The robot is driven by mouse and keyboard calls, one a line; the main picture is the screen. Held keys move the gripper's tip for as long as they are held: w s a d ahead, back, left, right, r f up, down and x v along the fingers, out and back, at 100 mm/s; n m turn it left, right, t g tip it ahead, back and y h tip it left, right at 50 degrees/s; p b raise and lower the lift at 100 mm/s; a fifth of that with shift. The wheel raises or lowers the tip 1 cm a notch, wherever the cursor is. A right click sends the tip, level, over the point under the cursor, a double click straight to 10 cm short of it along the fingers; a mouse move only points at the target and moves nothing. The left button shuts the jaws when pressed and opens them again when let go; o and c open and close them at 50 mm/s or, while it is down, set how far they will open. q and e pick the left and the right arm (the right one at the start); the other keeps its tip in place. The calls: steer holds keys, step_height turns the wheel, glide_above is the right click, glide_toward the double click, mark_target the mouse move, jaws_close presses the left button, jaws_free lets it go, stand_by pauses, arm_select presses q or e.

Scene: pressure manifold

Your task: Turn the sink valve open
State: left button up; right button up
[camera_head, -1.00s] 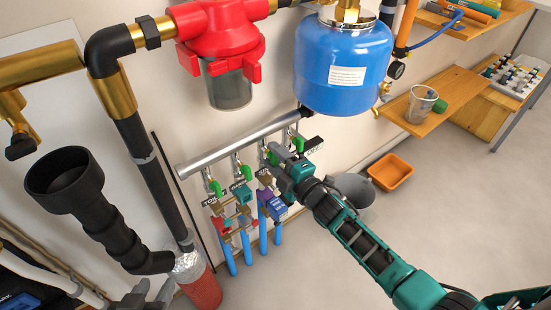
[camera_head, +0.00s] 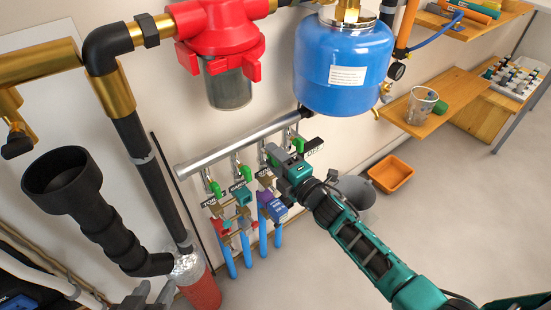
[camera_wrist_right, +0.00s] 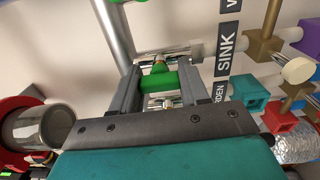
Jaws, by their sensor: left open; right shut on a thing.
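The pressure manifold (camera_head: 240,142) is a grey pipe low on the wall with green-handled valves and labels below it. My right gripper (camera_head: 277,158) is at the manifold's right part. In the right wrist view, the right gripper (camera_wrist_right: 158,88) is shut on a green valve handle (camera_wrist_right: 157,79), which lies between its two fingers. The SINK label (camera_wrist_right: 226,48) is beside this valve. In the head view the gripper hides most of the handle. My left gripper (camera_head: 147,296) is open and empty at the bottom edge, partly cut off.
A blue tank (camera_head: 343,65) and a red filter (camera_head: 215,35) hang above the manifold. A black drain pipe (camera_head: 75,190) stands at left. An orange bin (camera_head: 391,174) is on the floor at right. A wooden shelf (camera_head: 440,105) holds a clear cup (camera_head: 421,104).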

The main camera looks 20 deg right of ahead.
steer(key=o, duration=1.1)
steer(key=shift+c, duration=0.2)
steer(key=shift+s, duration=0.1)
steer(key=p+v, duration=0.2)
steer(key=v, duration=1)
steer(key=shift+s, duration=0.35)
steer(key=shift+d, duration=0.15)
